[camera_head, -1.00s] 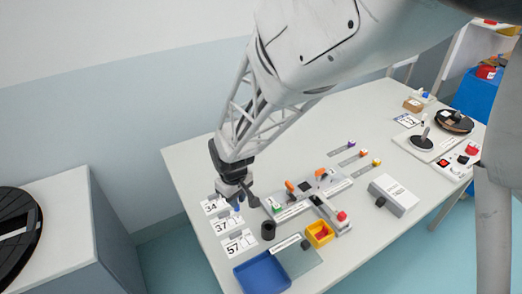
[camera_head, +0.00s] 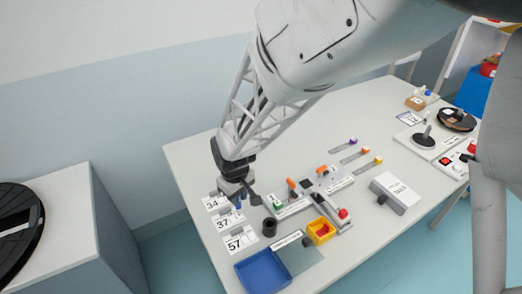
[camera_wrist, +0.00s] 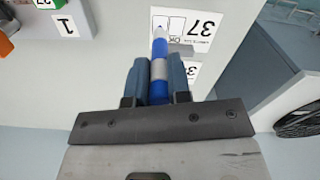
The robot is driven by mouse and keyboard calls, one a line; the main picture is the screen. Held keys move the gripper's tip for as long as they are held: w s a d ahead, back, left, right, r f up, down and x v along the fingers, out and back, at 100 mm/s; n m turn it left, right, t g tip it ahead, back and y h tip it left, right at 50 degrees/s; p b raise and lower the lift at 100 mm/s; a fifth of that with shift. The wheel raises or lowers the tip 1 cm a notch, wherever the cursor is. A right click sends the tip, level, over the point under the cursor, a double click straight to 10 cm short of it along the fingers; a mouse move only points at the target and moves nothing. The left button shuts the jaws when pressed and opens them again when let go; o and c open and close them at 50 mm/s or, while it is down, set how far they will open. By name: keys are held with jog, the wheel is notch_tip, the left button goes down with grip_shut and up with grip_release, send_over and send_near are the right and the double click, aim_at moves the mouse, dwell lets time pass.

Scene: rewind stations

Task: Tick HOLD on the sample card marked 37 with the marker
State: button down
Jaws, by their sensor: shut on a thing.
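The sample card marked 37 (camera_head: 222,224) lies on the table's left side, between the 34 card (camera_head: 213,204) and the 57 card (camera_head: 236,243). My gripper (camera_head: 238,200) is over the right part of these cards. In the wrist view my gripper (camera_wrist: 160,85) is shut on the blue marker (camera_wrist: 160,92), which has a grey band. The marker's pale tip points at the boxes of the 37 card (camera_wrist: 203,27). Whether the tip touches the card I cannot tell. The tip covers part of the card's print, and no tick can be made out.
A dark cup (camera_head: 269,227) stands right of the cards. A blue tray (camera_head: 262,272) is at the front edge and a yellow bin (camera_head: 320,232) beyond it. A fixture with coloured blocks (camera_head: 300,196) is to the right. A grey box (camera_head: 396,193) sits further right.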

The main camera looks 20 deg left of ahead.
jog(key=shift+f, duration=0.4)
dwell(1.5)
jog(key=shift+r, duration=0.15)
jog(key=shift+r, duration=3.45)
jog(key=shift+d, duration=0.1)
